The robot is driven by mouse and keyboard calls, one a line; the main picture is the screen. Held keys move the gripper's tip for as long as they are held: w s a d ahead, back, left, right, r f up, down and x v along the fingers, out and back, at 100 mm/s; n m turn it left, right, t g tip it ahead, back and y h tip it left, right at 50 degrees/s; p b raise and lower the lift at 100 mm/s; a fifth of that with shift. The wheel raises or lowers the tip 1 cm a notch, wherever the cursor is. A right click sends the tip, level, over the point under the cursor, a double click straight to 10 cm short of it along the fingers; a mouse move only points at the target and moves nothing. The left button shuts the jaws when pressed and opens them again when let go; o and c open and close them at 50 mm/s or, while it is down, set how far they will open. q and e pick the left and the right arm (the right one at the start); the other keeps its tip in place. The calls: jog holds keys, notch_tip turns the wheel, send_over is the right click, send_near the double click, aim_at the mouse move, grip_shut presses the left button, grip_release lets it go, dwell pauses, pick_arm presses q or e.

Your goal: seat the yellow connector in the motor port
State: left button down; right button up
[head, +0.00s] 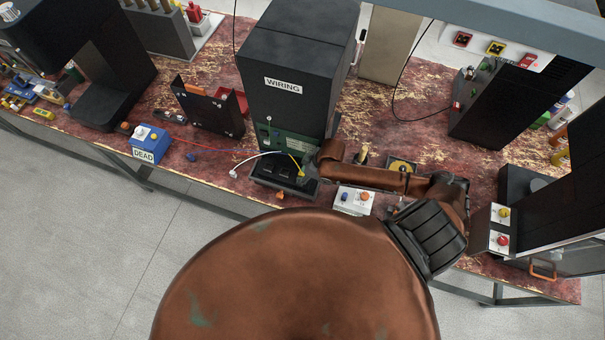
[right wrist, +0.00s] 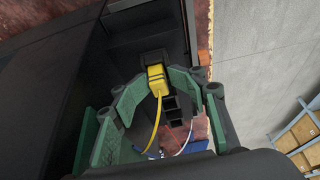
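The yellow connector (right wrist: 156,80) is between the green fingertips of my right gripper (right wrist: 157,82), which close on it from both sides. Its yellow cable (right wrist: 155,122) curves down toward the palm. Its far end meets a dark socket block (right wrist: 153,57); I cannot tell how deep it sits. In the head view my right gripper (head: 307,170) is at the foot of the black WIRING cabinet (head: 292,86), over a black tray (head: 268,181). The yellow cable (head: 295,162) shows beside it, but the connector is hidden there. My left gripper is not in view.
Dark square openings (right wrist: 170,103) lie beside the socket block. A white button box (head: 353,200) stands close to my right arm. The table's front edge is near the tray.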

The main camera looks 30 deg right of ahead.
jog(key=shift+s+d+f, duration=0.25)
jog(key=shift+s+f, duration=0.15)
jog(key=shift+s, duration=0.1)
jog(key=shift+r, duration=0.5)
jog(key=v, duration=1.2)
jog(key=shift+w+r, duration=0.35)
jog(key=shift+r, duration=0.05)
jog(key=shift+a, duration=0.15)
